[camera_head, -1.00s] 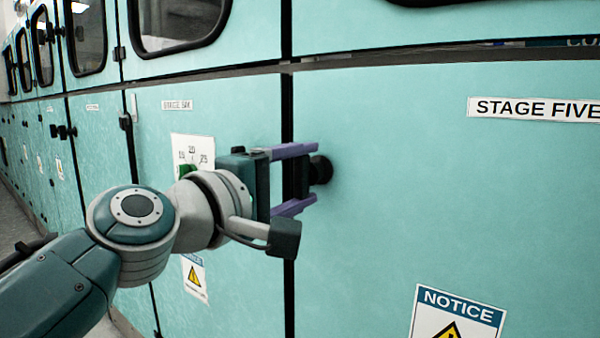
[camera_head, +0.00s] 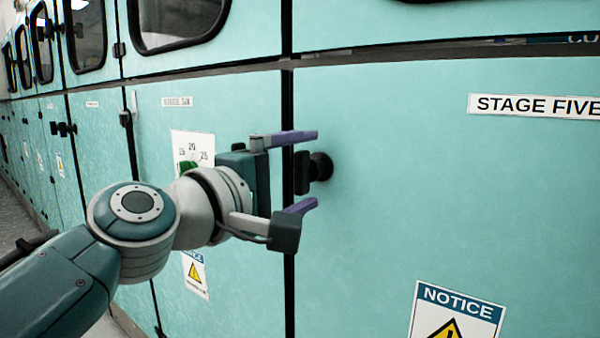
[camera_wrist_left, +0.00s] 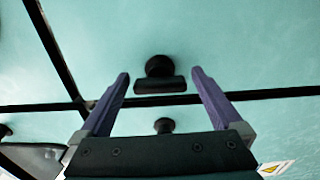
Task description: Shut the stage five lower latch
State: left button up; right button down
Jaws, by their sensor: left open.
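The stage five lower latch (camera_head: 320,167) is a black round knob with a short black bar, at the left edge of the lower door marked STAGE FIVE (camera_head: 538,106). Its bar stands upright in the head view, alongside the dark door gap. My left gripper (camera_head: 308,170) is open, with its purple fingers above and below the latch, apart from it. In the left wrist view the latch (camera_wrist_left: 160,68) shows between and just beyond the fingertips of the left gripper (camera_wrist_left: 161,75), its bar parallel to the gap. My right gripper is not in view.
A dial plate (camera_head: 192,146) with a green knob is on the door left of the gap, partly behind my wrist. A NOTICE sign (camera_head: 455,310) is lower right. The door face right of the latch is clear.

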pick_arm(q)
jog(key=shift+a, duration=0.1)
jog(key=shift+s+a, duration=0.2)
jog(key=shift+s, duration=0.1)
jog(key=p+v, duration=0.2)
jog(key=v, duration=0.7)
jog(key=shift+p, duration=0.3)
jog(key=shift+s, duration=0.1)
